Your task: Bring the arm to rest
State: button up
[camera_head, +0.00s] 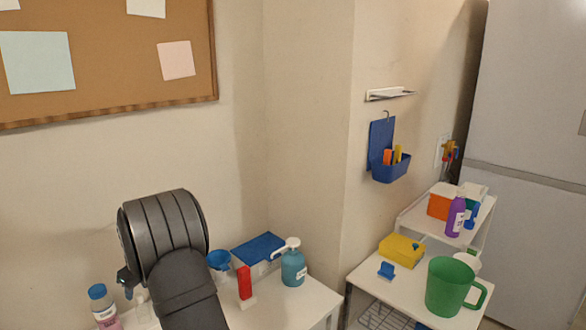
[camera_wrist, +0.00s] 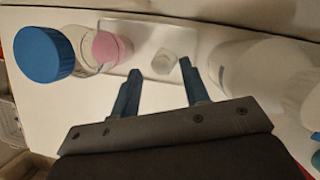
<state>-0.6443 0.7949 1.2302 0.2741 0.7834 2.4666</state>
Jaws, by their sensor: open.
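My gripper (camera_wrist: 160,80) is open in the wrist view. In the head view my dark arm rises at the lower left in front of the wall, bent over above the left white shelf (camera_head: 318,296). The gripper end is mostly hidden there behind the arm. A bottle with a blue cap (camera_wrist: 44,54) and a pink item (camera_wrist: 112,46) lie beyond the left finger in the wrist view. A small translucent cap (camera_wrist: 163,61) is seen beyond the gap between the fingers.
Close to my arm stand a blue-capped bottle (camera_head: 98,293), a red bottle (camera_head: 245,282) and a teal pump bottle (camera_head: 293,266). A right-hand shelf (camera_head: 405,291) holds a green mug (camera_head: 450,288) and a yellow box (camera_head: 401,250). The air above the shelves is clear.

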aim_at(137, 298)
jog(key=v, duration=0.6)
jog(key=x, duration=1.2)
jog(key=v, duration=0.2)
jog(key=a+v, duration=0.1)
jog(key=v, duration=0.4)
jog(key=shift+a+r, duration=0.2)
jog(key=shift+r, duration=0.3)
jog(key=s+d+n+g, duration=0.1)
jog(key=s+d+n, duration=0.2)
jog(key=s+d, duration=1.3)
jog(key=d+r, duration=0.1)
jog(key=d, duration=0.3)
jog(key=shift+d+n, duration=0.15)
jog(key=shift+n, duration=0.25)
